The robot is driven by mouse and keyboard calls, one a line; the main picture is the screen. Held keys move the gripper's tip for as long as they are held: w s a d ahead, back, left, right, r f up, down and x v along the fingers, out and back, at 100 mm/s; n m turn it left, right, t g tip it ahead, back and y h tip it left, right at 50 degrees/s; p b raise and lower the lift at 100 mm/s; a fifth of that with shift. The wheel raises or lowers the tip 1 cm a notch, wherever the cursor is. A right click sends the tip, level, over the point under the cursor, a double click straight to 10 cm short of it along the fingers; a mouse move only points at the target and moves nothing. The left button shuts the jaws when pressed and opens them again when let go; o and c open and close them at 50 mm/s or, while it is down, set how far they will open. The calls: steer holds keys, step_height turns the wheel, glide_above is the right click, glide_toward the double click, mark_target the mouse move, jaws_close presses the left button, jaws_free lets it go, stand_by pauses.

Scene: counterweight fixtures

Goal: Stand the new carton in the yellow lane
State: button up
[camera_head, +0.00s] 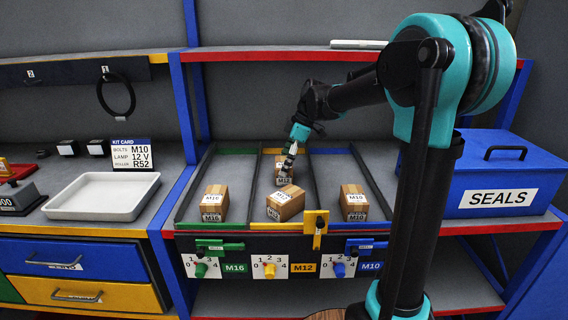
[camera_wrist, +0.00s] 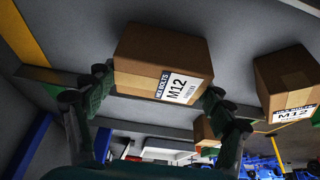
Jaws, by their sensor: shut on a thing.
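My gripper (camera_head: 290,158) reaches down into the back part of the yellow lane (camera_head: 260,226), the middle one. In the wrist view my gripper (camera_wrist: 157,92) has its fingers on both sides of a brown carton (camera_wrist: 150,50) labelled M12 and is shut on it. In the head view this carton (camera_head: 284,181) is partly hidden by the fingers. I cannot tell whether it touches the lane floor. Another M12 carton (camera_head: 286,204) sits in front of it, turned askew in the lane. A carton with an M12 label (camera_wrist: 288,80) also shows at the right in the wrist view.
An M16 carton (camera_head: 214,204) stands in the left lane and an M10 carton (camera_head: 353,203) in the right lane. Low dividers separate the lanes. A yellow lever (camera_head: 316,230) stands upright at the lane front. A blue SEALS box (camera_head: 490,175) is at right, a white tray (camera_head: 103,196) at left.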

steer(key=o, duration=1.5)
steer(key=shift+o, duration=0.2)
steer(key=v, duration=1.2)
steer(key=shift+r, duration=0.1)
